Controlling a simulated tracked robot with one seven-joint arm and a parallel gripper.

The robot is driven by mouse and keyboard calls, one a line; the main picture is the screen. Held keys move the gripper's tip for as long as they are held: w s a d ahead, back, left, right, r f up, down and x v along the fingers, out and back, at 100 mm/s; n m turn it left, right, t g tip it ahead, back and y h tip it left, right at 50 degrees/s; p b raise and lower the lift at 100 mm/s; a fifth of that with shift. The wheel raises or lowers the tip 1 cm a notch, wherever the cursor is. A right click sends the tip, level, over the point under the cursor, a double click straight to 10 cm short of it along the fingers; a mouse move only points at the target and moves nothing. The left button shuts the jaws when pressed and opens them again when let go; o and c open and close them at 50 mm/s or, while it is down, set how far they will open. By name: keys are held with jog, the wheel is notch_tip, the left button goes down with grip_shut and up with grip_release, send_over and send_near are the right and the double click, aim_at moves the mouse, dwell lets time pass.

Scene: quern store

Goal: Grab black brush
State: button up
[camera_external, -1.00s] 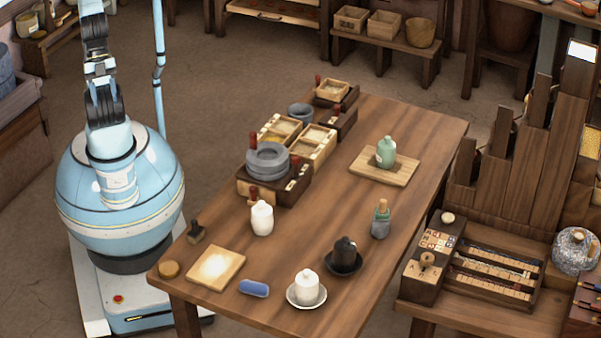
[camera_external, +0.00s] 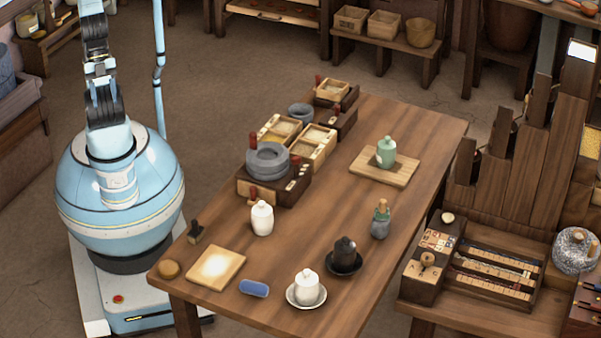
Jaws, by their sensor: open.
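A small dark brush-like object (camera_external: 196,232) with an upright handle stands near the left edge of the wooden table (camera_external: 330,290), behind the pale square board. It is the likeliest black brush, but it is too small to be sure. My arm rises from my round blue body left of the table and leaves the picture at the top. My gripper is out of view, so nothing shows between it and the brush.
Near the brush are a pale board (camera_external: 212,268), a round brown piece (camera_external: 168,269), a white jar (camera_external: 262,218) and a blue block (camera_external: 254,288). A stone quern (camera_external: 267,160) on a dark box stands behind. The table's middle is fairly clear.

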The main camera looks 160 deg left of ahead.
jog(key=shift+w, duration=0.1)
jog(key=n+t+h, duration=0.2)
jog(key=n+h, duration=0.9)
jog(key=n, duration=1.4)
send_over(195, 230)
jog(key=s+a, duration=0.2)
jog(key=s, duration=0.1)
notch_tip(195, 230, down, 29)
jog(key=shift+w+a+f, duration=0.1)
jog(key=shift+f, duration=1.3)
jog(key=shift+w+a+f, duration=0.1)
jog(key=shift+f, duration=1.3)
notch_tip(195, 230, down, 2)
jog(key=shift+x, duration=1.45)
